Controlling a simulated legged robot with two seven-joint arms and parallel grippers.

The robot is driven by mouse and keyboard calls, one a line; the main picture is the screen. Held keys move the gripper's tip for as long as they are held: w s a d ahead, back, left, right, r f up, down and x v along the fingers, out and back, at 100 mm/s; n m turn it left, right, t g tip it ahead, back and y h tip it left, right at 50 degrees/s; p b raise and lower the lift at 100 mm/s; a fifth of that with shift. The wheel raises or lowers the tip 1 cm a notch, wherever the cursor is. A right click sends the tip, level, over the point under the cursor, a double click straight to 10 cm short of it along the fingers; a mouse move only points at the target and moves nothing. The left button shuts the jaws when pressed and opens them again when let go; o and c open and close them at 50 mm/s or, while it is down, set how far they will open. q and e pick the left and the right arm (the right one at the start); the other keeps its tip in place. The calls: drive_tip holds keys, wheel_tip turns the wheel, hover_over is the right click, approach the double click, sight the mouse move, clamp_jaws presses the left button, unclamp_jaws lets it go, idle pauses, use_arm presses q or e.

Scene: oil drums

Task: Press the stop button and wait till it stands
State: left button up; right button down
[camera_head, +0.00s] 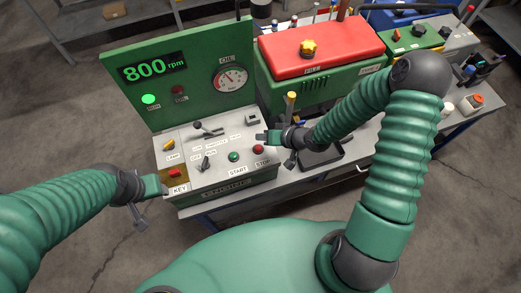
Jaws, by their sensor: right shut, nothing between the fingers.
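The red stop button (258,149) sits at the right front of the sloped grey control panel (216,172), above the label STOP. The green start button (233,157) is to its left. The green board behind shows a readout (154,68) of 800 rpm, and the green run lamp (148,99) is lit. My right gripper (264,136) is shut and empty, just behind the stop button in the picture; I see no contact with it. My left gripper (152,187) is by the panel's left front corner, near the KEY label; its jaws are unclear.
A lever (207,131) and a toggle switch (205,163) stand up from the panel. A red-topped green tank (320,50) stands behind my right arm. A dark tray (322,154) lies right of the panel. Open floor is at the left.

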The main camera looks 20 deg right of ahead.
sight(260, 148)
drive_tip(key=f, duration=0.1)
drive_tip(key=f+b, duration=0.1)
drive_tip(key=f, duration=0.1)
drive_tip(key=shift+w+a+f+b, duration=0.1)
drive_tip(key=shift+w+a+b, duration=0.05)
drive_tip(key=shift+a+b, duration=0.15)
drive_tip(key=shift+a+f, duration=0.15)
drive_tip(key=shift+f, duration=0.15)
drive_tip(key=shift+a+b, duration=0.2)
drive_tip(key=shift+b, duration=0.1)
drive_tip(key=shift+a, duration=0.15)
drive_tip(key=shift+d, duration=0.6)
use_arm(q)
drive_tip(key=shift+a+f, duration=0.4)
drive_tip(key=shift+f, duration=0.5)
drive_tip(key=shift+a+f, duration=0.35)
drive_tip(key=shift+f, duration=0.5)
use_arm(e)
drive_tip(key=shift+a, duration=0.45)
use_arm(q)
drive_tip(key=shift+d+r, duration=0.1)
drive_tip(key=shift+d, duration=0.25)
use_arm(e)
drive_tip(key=shift+d, duration=0.3)
use_arm(q)
drive_tip(key=shift+a, duration=0.2)
use_arm(e)
drive_tip(key=shift+a, duration=0.2)
drive_tip(key=shift+f, duration=0.1)
